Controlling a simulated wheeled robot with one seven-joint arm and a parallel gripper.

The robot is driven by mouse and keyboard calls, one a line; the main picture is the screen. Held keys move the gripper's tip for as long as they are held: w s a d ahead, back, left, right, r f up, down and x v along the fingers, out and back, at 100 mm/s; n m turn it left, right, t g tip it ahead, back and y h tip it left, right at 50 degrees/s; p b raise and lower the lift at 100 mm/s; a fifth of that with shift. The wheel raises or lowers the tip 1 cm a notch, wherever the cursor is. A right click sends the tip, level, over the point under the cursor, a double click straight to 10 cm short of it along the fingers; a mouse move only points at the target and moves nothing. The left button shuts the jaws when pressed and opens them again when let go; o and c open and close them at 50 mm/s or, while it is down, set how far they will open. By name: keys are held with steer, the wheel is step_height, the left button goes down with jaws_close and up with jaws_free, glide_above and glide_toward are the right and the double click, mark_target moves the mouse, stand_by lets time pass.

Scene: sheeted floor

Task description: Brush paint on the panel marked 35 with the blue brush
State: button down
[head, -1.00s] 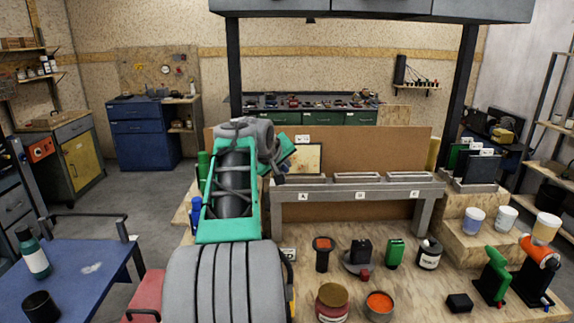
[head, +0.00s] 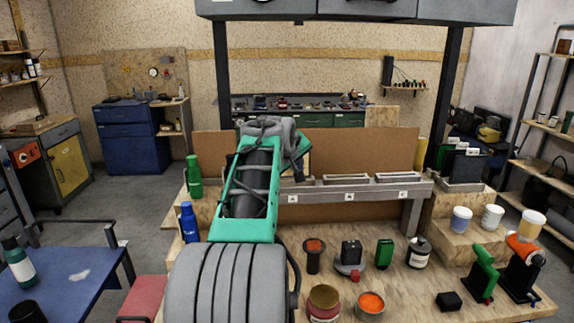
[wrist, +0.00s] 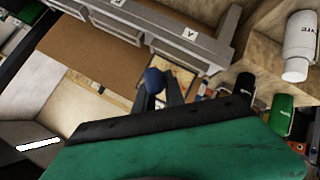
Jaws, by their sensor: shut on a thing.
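My gripper (wrist: 158,92) shows in the wrist view as two dark fingers shut on a blue rounded piece, the blue brush (wrist: 153,78). Its bristles are hidden. Beyond the fingers is a pale, dark-framed panel (wrist: 184,77), partly covered by the gripper. In the head view my arm hides most of this panel, and no number can be read on it. I cannot tell whether the brush touches the panel. In the head view the gripper is mostly hidden behind the green arm link.
A grey rack (head: 345,191) with trays marked by letters stands before a brown backboard (head: 365,150). Green (head: 194,178) and blue (head: 189,222) bottles stand left of my arm. Paint jars, including an open orange one (head: 371,302), crowd the bench front. White cups (head: 492,217) stand at right.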

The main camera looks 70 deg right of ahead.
steer(key=s+d+r+p, duration=0.1)
steer(key=s+d+r, duration=0.1)
steer(key=s, duration=0.3)
steer(key=shift+w+a+r+p, duration=0.55)
steer(key=shift+w+a+p, duration=1.3)
steer(key=shift+w, duration=3.7)
steer(key=s+d+b, duration=0.2)
steer(key=s+d, duration=0.2)
steer(key=s, duration=0.6)
steer(key=shift+s+d, duration=0.2)
steer(key=shift+s, duration=0.15)
steer(key=shift+f, duration=0.15)
